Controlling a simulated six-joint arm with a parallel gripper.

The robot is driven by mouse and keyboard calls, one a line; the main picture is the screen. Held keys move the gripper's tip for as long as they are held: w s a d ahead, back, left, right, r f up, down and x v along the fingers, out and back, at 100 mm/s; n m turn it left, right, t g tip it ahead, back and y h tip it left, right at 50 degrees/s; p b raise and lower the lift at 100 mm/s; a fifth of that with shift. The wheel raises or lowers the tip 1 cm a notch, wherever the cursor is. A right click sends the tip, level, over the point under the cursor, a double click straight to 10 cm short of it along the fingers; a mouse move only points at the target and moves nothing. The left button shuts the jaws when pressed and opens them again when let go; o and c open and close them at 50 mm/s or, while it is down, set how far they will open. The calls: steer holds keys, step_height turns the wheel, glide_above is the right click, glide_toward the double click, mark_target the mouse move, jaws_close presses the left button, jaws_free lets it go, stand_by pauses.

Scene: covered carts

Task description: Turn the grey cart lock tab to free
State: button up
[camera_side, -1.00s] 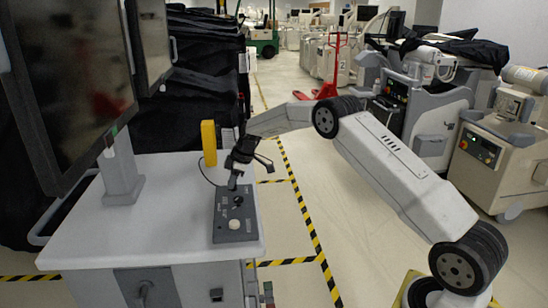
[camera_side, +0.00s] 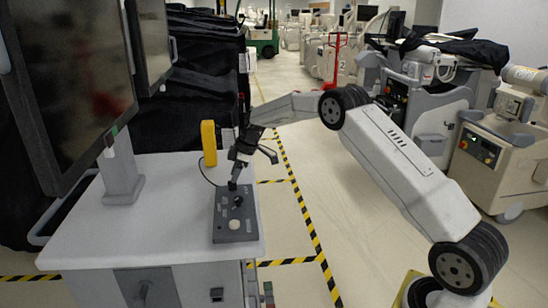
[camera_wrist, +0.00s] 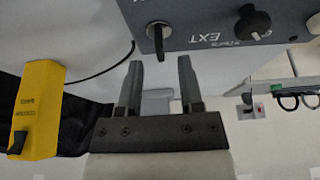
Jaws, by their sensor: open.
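A small dark grey tab (camera_wrist: 158,38) sticks out from a round fitting on the control box (camera_wrist: 215,38) in the wrist view. The tab stands nearly upright in that picture, just beyond my fingertips and in line with the gap between them. My gripper (camera_wrist: 159,68) is open, with nothing seen between its fingers. In the side view, my gripper (camera_side: 236,170) points down over the far end of the control box (camera_side: 222,232), close to the tab (camera_side: 232,186). I cannot tell whether the fingers touch the tab.
A black knob (camera_wrist: 253,23) sits beside the tab, near upside-down "EXT" lettering. A pale button (camera_side: 234,224) is on the box's near end. A yellow block (camera_side: 208,143) stands behind it, with a dark cable nearby. Monitors (camera_side: 65,90) stand left.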

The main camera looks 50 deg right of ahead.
mark_target(242, 192)
steer(key=shift+v, duration=2.35)
steer(key=shift+a, duration=0.15)
steer(key=s+a+f+m+h, duration=0.1)
steer(key=s+a+m, duration=0.2)
steer(key=s, duration=0.7)
steer(key=s+a+f+m+h, duration=0.1)
steer(key=s+a+m, duration=0.2)
steer(key=s+a, duration=0.4)
steer(key=s+a+f+m+h, duration=0.1)
steer(key=s+a+m, duration=0.2)
steer(key=s, duration=1.2)
steer(key=shift+s+a+f+g, duration=0.2)
steer(key=shift+a+f+g, duration=0.1)
steer(key=shift+a, duration=0.65)
steer(key=shift+c, duration=0.2)
